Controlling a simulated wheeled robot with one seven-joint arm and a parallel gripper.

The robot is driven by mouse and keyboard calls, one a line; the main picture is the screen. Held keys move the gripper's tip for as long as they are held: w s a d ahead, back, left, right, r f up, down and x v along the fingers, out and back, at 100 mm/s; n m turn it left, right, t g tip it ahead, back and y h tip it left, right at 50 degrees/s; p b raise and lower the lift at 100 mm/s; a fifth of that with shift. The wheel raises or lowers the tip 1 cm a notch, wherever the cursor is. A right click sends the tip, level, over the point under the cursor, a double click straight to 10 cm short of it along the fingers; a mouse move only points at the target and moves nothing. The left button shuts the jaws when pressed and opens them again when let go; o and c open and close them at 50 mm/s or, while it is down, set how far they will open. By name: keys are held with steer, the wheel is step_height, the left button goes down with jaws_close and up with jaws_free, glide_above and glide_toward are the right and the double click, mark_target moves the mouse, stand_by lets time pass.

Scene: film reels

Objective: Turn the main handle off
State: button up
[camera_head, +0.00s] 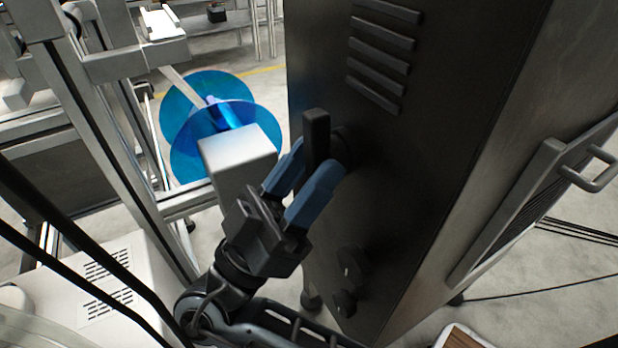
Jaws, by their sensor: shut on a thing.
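The main handle (316,137) is a black bar on the dark side panel of a tall metal cabinet (420,130). It stands upright in the picture, in front of a round black mount (344,147). My gripper (312,165) has two blue fingers, one on each side of the bar, and is shut on it. The fingers hide the lower part of the handle. My arm comes up from the bottom of the view.
Two smaller black knobs (352,263) sit lower on the same panel, with vent slats (382,55) above. Blue film reels (215,120) and a metal frame (135,140) stand to the left. A grey door handle (592,170) juts out at right.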

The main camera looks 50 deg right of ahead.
steer(key=m+g, duration=0.2)
steer(key=shift+w+f+m+y, duration=0.1)
steer(key=shift+m+y, duration=0.2)
steer(key=shift+m+g, duration=0.3)
steer(key=shift+g, duration=0.3)
steer(key=o, duration=0.7)
